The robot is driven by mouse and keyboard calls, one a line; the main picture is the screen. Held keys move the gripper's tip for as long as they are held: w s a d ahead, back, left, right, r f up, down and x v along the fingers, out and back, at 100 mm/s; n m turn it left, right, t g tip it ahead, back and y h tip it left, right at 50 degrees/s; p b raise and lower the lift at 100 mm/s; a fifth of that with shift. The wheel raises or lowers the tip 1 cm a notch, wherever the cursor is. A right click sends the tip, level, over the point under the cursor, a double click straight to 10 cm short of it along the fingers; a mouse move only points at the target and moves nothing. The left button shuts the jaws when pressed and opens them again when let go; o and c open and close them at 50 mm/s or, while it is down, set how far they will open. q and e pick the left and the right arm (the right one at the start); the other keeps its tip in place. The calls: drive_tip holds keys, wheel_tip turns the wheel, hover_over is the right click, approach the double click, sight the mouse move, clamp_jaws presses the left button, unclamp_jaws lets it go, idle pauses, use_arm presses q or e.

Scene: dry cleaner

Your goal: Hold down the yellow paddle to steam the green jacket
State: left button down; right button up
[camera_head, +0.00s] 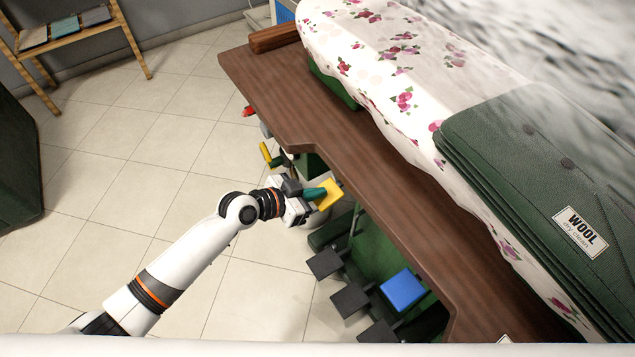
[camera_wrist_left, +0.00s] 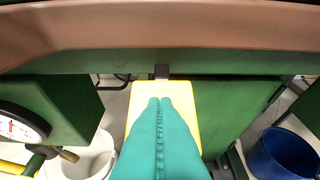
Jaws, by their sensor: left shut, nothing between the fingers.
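The yellow paddle (camera_head: 331,199) sticks out below the front edge of the brown board. My left gripper (camera_head: 325,191) is shut and empty, its teal fingers lying over the paddle. In the left wrist view the shut fingers (camera_wrist_left: 159,103) cover the middle of the yellow paddle (camera_wrist_left: 187,92). I cannot tell whether they press it down. The green jacket (camera_head: 510,150) lies folded on the flowered ironing cover, with a "WOOL dry clean" label. Its upper part and the area behind look hazy, whitish grey; this may be steam. My right gripper is not in view.
A blue pedal (camera_head: 403,290) and several dark pedals (camera_head: 350,299) sit lower right of my left arm. The brown board edge (camera_head: 275,105) runs above the paddle. In the wrist view are a dial (camera_wrist_left: 20,125), a white bucket (camera_wrist_left: 92,158) and a blue bucket (camera_wrist_left: 283,153). Tiled floor on the left is free.

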use_arm(q)
drive_tip(key=shift+r+p, duration=0.65)
drive_tip(key=shift+r, duration=0.1)
drive_tip(key=shift+r+p, duration=0.55)
drive_tip(key=shift+r, duration=0.05)
wheel_tip(320, 180, up, 3)
drive_tip(key=shift+f+p, duration=0.1)
drive_tip(key=shift+p, duration=1.15)
drive_tip(key=r+v, duration=0.1)
drive_tip(key=v, duration=0.9)
drive_tip(key=shift+w+d+r, duration=0.2)
drive_tip(key=shift+d+r, duration=0.1)
drive_tip(key=shift+r, duration=0.05)
